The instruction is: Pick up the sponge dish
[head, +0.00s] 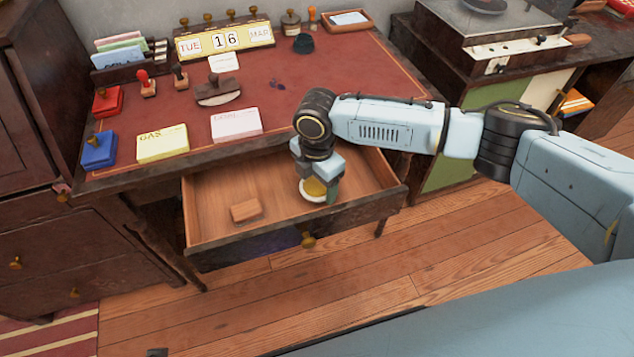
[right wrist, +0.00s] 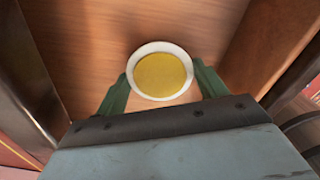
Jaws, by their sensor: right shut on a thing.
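The sponge dish (head: 313,189) is a small round white dish with a yellow sponge in it. It is at the right part of the open drawer (head: 220,252) of the desk. My right gripper (head: 320,192) reaches down into the drawer and is shut on the dish. In the right wrist view the dish (right wrist: 160,71) sits between the two green fingers (right wrist: 160,88), which touch its sides. I cannot tell whether the dish still rests on the drawer floor. My left gripper is not in view.
A small wooden block (head: 246,210) lies in the drawer, left of the dish. The drawer walls stand close around my right gripper. The desk top (head: 300,105) holds card stacks, stamps, a calendar (head: 224,41) and a letter rack. A record player (head: 490,22) stands at the right.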

